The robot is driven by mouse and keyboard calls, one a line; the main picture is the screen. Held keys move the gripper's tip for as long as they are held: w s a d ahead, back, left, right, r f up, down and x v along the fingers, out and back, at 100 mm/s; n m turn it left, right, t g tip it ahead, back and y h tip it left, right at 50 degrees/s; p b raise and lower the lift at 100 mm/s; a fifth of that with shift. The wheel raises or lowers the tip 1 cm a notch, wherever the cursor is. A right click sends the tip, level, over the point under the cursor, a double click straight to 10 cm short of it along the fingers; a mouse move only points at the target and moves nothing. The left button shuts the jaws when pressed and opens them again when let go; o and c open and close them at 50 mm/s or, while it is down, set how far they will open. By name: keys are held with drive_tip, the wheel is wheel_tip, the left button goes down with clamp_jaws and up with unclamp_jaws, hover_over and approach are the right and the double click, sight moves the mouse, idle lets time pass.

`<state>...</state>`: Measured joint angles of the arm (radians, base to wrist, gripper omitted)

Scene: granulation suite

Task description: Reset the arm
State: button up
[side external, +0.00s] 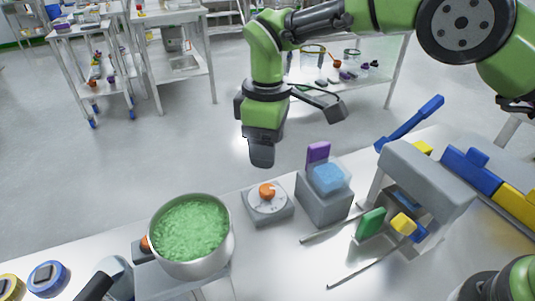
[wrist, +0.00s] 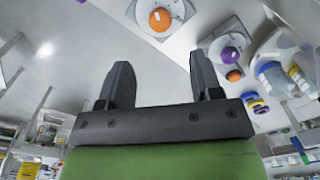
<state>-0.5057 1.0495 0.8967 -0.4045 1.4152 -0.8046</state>
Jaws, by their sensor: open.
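My green and black arm reaches in from the upper right in the side view. My gripper (side external: 262,152) hangs pointing down above the far edge of the white bench. In the wrist view my gripper (wrist: 165,85) shows two dark fingers standing apart with nothing between them. It is open and empty. In the side view the fingers overlap, so their gap is hidden there.
A metal pot (side external: 232,243) of green granules stands at the front. A dial box with an orange knob (side external: 267,190) and a grey box with a blue top (side external: 328,178) stand behind it. A grey bridge-like housing (side external: 430,178) with blue and yellow parts is at right.

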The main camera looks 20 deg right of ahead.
idle(0.4)
drive_tip(key=s+d+r+m+t+y, duration=0.1)
drive_tip(key=s+d+r+m+t, duration=0.1)
drive_tip(key=s+d+r+m, duration=0.5)
drive_tip(key=s+d+r+t+y, duration=0.1)
drive_tip(key=d+r, duration=0.4)
drive_tip(key=r, duration=0.6)
drive_tip(key=s+d+m+t, duration=0.2)
drive_tip(key=s+d+m, duration=0.1)
drive_tip(key=s, duration=0.4)
drive_tip(key=s+d+m+t, duration=0.2)
drive_tip(key=s+d+m, duration=0.1)
drive_tip(key=s, duration=0.5)
drive_tip(key=shift+s+d+f+m, duration=0.15)
drive_tip(key=shift+s+f+m, duration=0.25)
drive_tip(key=shift+m, duration=0.3)
drive_tip(key=shift+w, duration=0.1)
